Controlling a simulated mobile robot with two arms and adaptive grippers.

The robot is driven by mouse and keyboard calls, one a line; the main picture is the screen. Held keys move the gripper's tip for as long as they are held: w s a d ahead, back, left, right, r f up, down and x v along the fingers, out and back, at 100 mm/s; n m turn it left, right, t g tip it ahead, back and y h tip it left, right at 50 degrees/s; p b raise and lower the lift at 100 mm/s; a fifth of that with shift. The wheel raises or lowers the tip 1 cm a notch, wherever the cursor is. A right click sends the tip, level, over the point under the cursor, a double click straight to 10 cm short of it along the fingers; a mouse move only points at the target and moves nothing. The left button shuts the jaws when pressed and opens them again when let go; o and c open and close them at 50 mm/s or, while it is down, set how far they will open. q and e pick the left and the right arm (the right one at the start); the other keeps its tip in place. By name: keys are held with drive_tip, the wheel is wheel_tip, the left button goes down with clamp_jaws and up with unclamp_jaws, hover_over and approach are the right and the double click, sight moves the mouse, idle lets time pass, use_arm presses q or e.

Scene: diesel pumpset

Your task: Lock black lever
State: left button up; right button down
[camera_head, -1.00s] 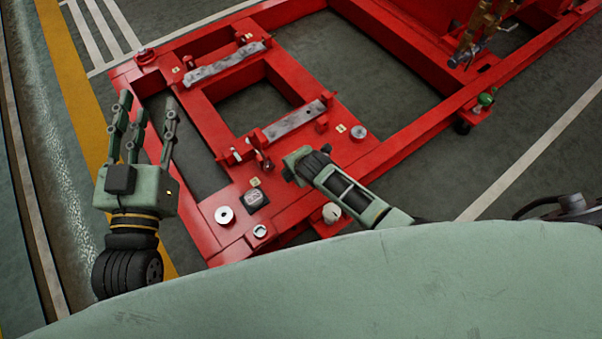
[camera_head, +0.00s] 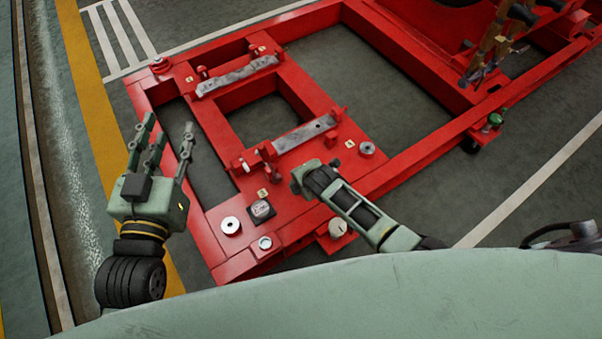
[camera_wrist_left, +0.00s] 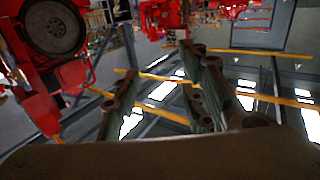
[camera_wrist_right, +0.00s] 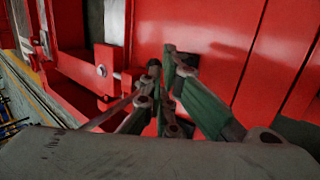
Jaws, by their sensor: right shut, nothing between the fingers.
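I cannot pick out the black lever for certain in any view. In the head view, the red frame (camera_head: 213,130) has two grey metal bars (camera_head: 237,76) (camera_head: 305,133) with small red clamp parts at their ends. My right gripper points down beside the nearer bar, its fingers mostly hidden by its own wrist. In the right wrist view its fingers (camera_wrist_right: 168,72) are close together, empty, near a red bracket (camera_wrist_right: 108,65); contact cannot be told. My left gripper (camera_head: 167,132) is open and empty, over the frame's left edge.
A black-faced block (camera_head: 261,210), a pale disc (camera_head: 231,225) and a small round fitting (camera_head: 265,243) sit on the frame's near corner. A green-topped fitting (camera_head: 494,121) is at the right.

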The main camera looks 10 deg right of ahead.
use_arm(q)
wheel_tip(320, 180, down, 6)
drive_tip(key=s+a+g+y+p, duration=0.1)
drive_tip(key=g, duration=0.2)
drive_tip(key=shift+s, duration=0.25)
use_arm(e)
drive_tip(key=shift+r, duration=0.5)
use_arm(q)
drive_tip(key=shift+a, duration=0.1)
